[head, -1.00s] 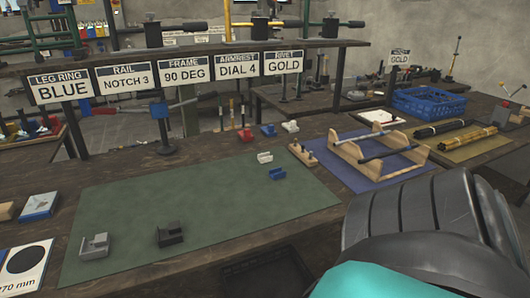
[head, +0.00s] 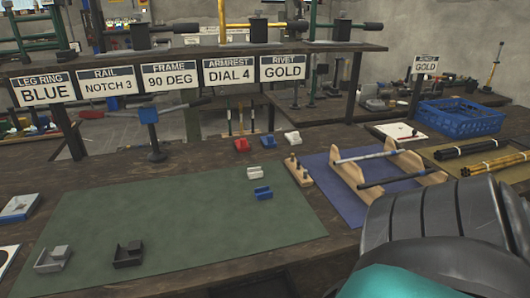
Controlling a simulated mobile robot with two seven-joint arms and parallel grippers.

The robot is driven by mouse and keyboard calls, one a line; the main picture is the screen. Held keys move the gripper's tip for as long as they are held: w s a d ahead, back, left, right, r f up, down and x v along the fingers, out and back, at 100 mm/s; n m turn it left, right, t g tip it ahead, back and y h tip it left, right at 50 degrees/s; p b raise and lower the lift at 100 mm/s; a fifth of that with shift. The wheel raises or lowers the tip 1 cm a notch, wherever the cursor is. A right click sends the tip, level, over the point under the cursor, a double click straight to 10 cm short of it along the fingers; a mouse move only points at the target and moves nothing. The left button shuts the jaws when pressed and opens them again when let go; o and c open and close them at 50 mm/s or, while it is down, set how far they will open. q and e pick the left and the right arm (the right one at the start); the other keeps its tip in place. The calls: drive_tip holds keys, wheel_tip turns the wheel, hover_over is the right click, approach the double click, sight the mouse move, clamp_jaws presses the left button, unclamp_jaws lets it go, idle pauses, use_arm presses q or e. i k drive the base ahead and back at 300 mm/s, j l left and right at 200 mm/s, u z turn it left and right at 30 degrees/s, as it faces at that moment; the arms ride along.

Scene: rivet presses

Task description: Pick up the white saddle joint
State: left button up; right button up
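A small white saddle-shaped joint (head: 258,167) lies on the green mat (head: 200,225), near its back right corner. A blue one (head: 262,193) of like shape lies just in front of it. Another small white piece (head: 292,138) stands behind the mat on the bare bench; I cannot tell whether it is also a saddle joint. A red piece (head: 241,145) and a blue piece (head: 268,142) are beside it. A black and teal part of my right arm fills the lower right; no gripper fingers show. My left gripper is out of view.
A grey block (head: 53,259) and a dark block (head: 128,254) lie at the mat's front left. A wooden rack (head: 384,168) with rods stands on a blue mat to the right. A signed shelf (head: 200,64) spans the back. The mat's middle is clear.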

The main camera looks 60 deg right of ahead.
sight(255, 173)
drive_tip(key=k+l, duration=0.1)
drive_tip(key=l, duration=0.25)
drive_tip(key=k+l, duration=0.1)
drive_tip(key=l, duration=0.25)
drive_tip(key=k+l, duration=0.1)
drive_tip(key=l, duration=0.25)
drive_tip(key=k+l, duration=0.1)
drive_tip(key=l, duration=0.2)
